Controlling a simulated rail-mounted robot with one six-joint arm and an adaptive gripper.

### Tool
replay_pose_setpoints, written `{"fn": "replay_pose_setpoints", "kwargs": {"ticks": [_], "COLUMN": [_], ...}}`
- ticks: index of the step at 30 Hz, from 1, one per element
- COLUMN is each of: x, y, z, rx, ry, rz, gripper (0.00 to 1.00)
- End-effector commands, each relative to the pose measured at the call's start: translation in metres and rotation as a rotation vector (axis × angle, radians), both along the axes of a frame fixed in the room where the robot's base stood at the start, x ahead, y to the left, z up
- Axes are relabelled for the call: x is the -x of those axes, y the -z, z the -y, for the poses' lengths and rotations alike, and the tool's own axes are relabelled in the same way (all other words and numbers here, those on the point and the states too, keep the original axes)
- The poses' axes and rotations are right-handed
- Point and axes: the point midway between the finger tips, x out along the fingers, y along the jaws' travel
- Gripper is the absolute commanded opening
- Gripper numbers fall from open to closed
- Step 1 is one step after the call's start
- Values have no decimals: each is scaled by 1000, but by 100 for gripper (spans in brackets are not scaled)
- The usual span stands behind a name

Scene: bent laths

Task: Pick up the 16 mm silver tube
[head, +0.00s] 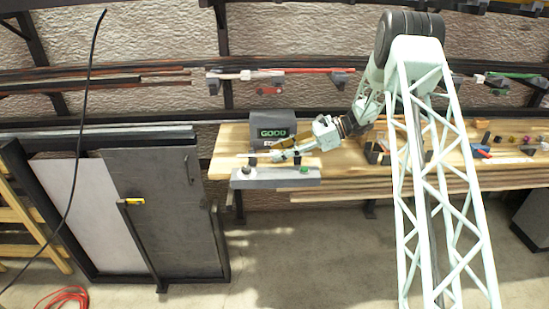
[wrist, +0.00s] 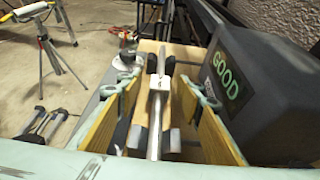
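My gripper (head: 284,155) is at the front of the bench, just below a dark machine. In the wrist view my gripper (wrist: 165,82) has its two yellow-padded fingers spread wide. A silver tube (wrist: 155,135) runs lengthwise between the fingers, with clear space on both sides of it. A white block (wrist: 160,84) sits on the tube, and dark supports stand beside its far end. The tube's width cannot be read, and its near end is cut off by my gripper's body.
The dark machine (head: 272,127) with a lit "GOOD" display stands close beside my right finger in the wrist view (wrist: 245,90). A grey fixture (head: 275,178) lies along the bench's front edge. Wooden bench top (head: 226,137) shows at the left. Small tools lie far right.

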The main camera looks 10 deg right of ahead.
Motion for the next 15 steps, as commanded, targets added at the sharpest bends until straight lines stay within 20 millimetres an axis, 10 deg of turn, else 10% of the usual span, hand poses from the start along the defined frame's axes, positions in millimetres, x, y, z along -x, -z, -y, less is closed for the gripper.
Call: {"fn": "replay_pose_setpoints", "kwargs": {"ticks": [15], "x": [-3], "y": [7], "z": [-18], "rx": [0], "ry": [0], "rz": [1], "gripper": [34]}}
